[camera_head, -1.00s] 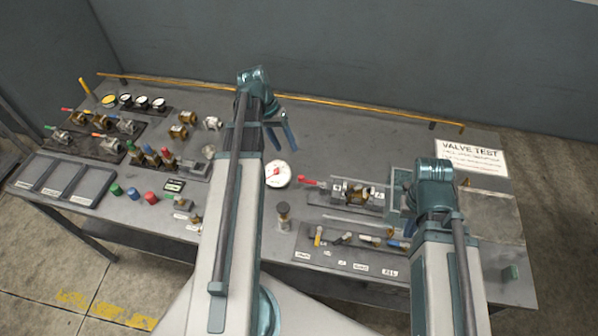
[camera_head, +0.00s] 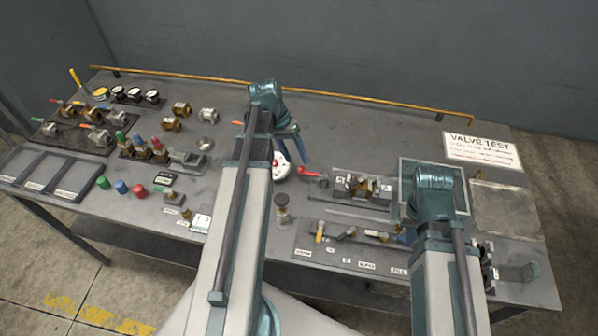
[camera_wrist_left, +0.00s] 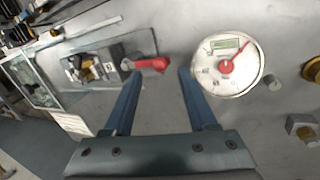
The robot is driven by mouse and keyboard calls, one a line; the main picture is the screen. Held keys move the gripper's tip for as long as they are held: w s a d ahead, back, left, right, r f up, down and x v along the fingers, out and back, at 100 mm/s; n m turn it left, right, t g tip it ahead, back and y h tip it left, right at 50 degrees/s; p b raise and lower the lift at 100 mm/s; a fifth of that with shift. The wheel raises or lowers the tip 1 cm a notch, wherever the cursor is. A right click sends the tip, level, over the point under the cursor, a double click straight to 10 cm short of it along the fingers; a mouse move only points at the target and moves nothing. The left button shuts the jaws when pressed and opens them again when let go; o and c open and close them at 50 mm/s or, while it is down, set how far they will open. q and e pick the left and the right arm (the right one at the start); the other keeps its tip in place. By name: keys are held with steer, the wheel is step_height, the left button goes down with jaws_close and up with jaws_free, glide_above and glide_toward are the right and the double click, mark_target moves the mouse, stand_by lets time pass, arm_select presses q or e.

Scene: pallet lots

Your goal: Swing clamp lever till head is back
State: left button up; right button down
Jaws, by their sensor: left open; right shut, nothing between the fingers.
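The clamp fixture (camera_head: 362,188) sits right of centre on the bench, with a brassy part in it. Its red lever (camera_head: 313,172) sticks out to the left. In the left wrist view the lever (camera_wrist_left: 152,64) lies just beyond my fingertips, between them in the picture; I see no contact. My left gripper (camera_head: 291,147) is open and empty, up and left of the lever; its two blue fingers (camera_wrist_left: 161,72) are apart. My right wrist covers its fingers in the head view. The clamp head is too small to judge.
A round white gauge (camera_wrist_left: 227,65) is beside the lever, partly behind my left arm in the head view. A dark-capped cylinder (camera_head: 282,210) stands in front. Valves and coloured caps fill the bench's left side. A framed tray (camera_head: 405,168) is right of the fixture.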

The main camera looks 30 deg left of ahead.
mark_target(301, 167)
arm_select(q)
steer(key=b+x, duration=0.2)
steer(key=x, duration=0.2)
steer(key=shift+b, duration=0.35)
arm_select(e)
step_height(301, 167, down, 4)
steer(key=shift+r, duration=0.1)
steer(key=shift+r, duration=0.1)
arm_select(q)
steer(key=c, duration=0.9)
jaws_close()
